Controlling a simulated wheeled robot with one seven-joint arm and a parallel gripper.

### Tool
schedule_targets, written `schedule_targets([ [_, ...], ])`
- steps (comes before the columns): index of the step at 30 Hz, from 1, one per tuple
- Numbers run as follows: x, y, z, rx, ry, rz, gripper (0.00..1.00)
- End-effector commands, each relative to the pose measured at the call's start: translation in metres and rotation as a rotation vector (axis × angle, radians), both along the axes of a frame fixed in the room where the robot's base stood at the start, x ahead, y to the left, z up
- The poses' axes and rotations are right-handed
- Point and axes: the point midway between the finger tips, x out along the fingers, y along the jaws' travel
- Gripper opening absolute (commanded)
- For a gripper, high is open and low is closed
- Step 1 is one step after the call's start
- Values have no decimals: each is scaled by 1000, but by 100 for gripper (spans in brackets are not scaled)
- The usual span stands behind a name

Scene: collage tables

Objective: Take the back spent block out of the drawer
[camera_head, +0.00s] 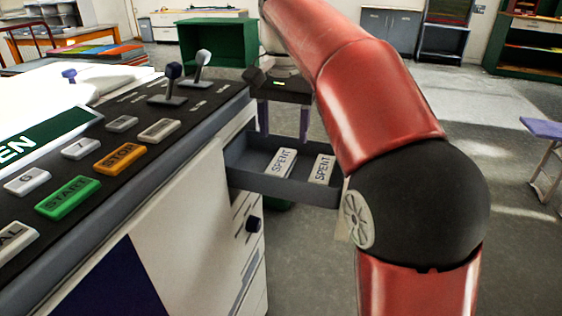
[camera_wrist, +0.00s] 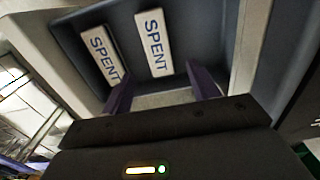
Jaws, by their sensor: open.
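The grey drawer (camera_head: 285,190) stands pulled out from the side of the white machine. Two white blocks lettered SPENT lie flat in it: a left block (camera_head: 281,163), nearer the machine, and a right block (camera_head: 322,168), partly hidden by my arm. My gripper (camera_head: 283,134) is open, its two purple fingers pointing down at the far side of the drawer. In the wrist view, the fingers (camera_wrist: 160,74) are apart with nothing between them. One block (camera_wrist: 153,43) lies just beyond the gap, the other (camera_wrist: 101,55) to its left, both inside the drawer (camera_wrist: 200,28).
The machine's control panel (camera_head: 130,115) with buttons and levers (camera_head: 171,82) fills the left. A green cabinet (camera_head: 218,43) stands behind. The floor at right is mostly clear, with a purple-topped stool (camera_head: 543,129) at the edge.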

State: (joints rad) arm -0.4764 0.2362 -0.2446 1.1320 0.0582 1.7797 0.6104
Motion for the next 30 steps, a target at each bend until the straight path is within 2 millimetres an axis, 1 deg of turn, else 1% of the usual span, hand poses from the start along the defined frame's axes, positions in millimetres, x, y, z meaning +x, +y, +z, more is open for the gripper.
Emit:
schedule_targets([
  [5, -1, 0, -17, 0, 2, 1, 60],
  [9, -3, 0, -39, 0, 2, 1, 60],
  [12, -3, 0, -51, 0, 1, 1, 60],
  [15, -3, 0, -58, 0, 1, 1, 60],
  [22, -3, 0, -58, 0, -1, 1, 60],
  [30, -3, 0, -58, 0, 0, 1, 25],
])
